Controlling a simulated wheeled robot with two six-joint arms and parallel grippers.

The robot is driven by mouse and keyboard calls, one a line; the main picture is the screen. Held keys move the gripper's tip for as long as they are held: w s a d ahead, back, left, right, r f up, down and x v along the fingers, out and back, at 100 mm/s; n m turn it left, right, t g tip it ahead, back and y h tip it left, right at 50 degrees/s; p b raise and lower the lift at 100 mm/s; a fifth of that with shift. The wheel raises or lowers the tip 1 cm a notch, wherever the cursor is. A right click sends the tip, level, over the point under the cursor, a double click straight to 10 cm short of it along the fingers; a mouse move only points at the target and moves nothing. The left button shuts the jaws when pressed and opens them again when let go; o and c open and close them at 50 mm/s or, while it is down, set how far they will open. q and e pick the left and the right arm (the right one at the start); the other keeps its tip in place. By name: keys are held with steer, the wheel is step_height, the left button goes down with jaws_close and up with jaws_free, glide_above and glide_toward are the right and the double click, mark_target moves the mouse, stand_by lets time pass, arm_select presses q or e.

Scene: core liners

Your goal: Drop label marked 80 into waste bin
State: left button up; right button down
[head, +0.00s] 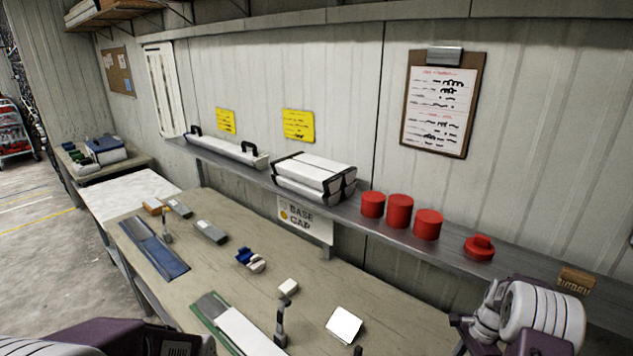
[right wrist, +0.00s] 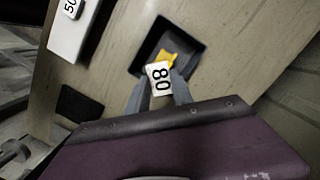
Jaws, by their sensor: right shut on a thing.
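The white label marked 80 (right wrist: 160,79) is held between the fingertips of my right gripper (right wrist: 160,88) in the right wrist view. My right gripper is shut on it. Beyond the label is a dark square opening (right wrist: 190,42), which looks like the waste bin. A yellow thing (right wrist: 168,56) shows inside it. The label overlaps the lower part of the opening in this view; its height above it I cannot tell. In the head view my right arm comes in at the lower right, with its fingertips hidden. My left arm shows at the lower left, its fingers out of view.
A white piece (right wrist: 70,28) marked 50 lies at the upper left of the right wrist view. In the head view, red cylinders (head: 399,211) and a white case (head: 315,178) stand on the shelf. A white card (head: 344,324) and blue tray (head: 154,248) lie on the bench.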

step_height(320, 180, down, 6)
steer(key=b, duration=0.5)
steer(key=c, duration=1)
jaws_free()
steer(key=shift+c, duration=0.2)
steer(key=r, duration=0.3)
steer(key=r+b, duration=0.1)
steer(key=r, duration=0.2)
steer(key=d+r+b, duration=0.1)
steer(key=r, duration=0.2)
steer(key=shift+d, duration=0.1)
